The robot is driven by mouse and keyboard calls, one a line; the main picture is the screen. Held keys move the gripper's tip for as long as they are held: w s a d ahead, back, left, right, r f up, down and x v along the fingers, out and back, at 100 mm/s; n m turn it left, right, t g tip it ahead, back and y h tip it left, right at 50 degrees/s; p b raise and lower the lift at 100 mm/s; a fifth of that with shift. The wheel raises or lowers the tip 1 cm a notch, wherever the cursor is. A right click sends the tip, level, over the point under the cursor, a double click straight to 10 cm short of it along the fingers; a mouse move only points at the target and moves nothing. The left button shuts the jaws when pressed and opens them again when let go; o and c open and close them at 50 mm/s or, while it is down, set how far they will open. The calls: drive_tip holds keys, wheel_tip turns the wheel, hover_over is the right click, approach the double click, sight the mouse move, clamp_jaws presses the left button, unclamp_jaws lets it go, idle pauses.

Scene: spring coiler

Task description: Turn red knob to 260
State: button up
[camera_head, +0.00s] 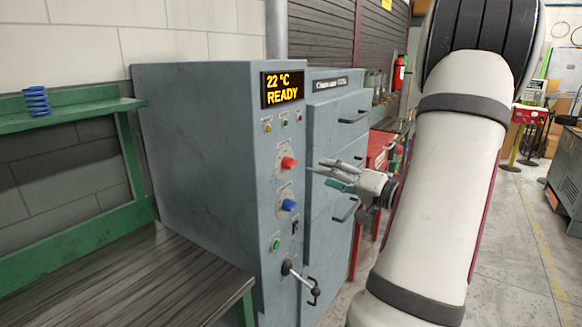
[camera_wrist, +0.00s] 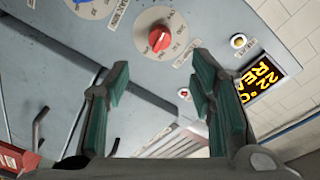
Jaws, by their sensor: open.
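The red knob (camera_head: 288,162) is on the front panel of the grey machine (camera_head: 200,180), below the display (camera_head: 283,88), which reads "22 °C READY". In the wrist view the red knob (camera_wrist: 160,39) sits on a round white dial (camera_wrist: 174,20) with markings too small to read, ahead of the fingers and a little above the gap between them. My gripper (camera_head: 325,172) is in front of the panel, to the right of the knob and apart from it. Its green-padded fingers (camera_wrist: 163,90) are spread open with nothing between them.
A blue knob (camera_head: 290,204), a green button (camera_head: 276,244) and a black-handled lever (camera_head: 301,278) sit lower on the panel. Drawer handles (camera_head: 346,210) stick out close to my gripper. A green shelf (camera_head: 70,112) holding a blue spring (camera_head: 37,101) stands left.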

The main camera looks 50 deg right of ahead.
sight(294, 165)
drive_tip(key=w+p, duration=0.1)
drive_tip(key=w, duration=1)
drive_tip(key=shift+w+d, duration=0.1)
drive_tip(key=shift+d, duration=0.1)
drive_tip(key=c, duration=1.2)
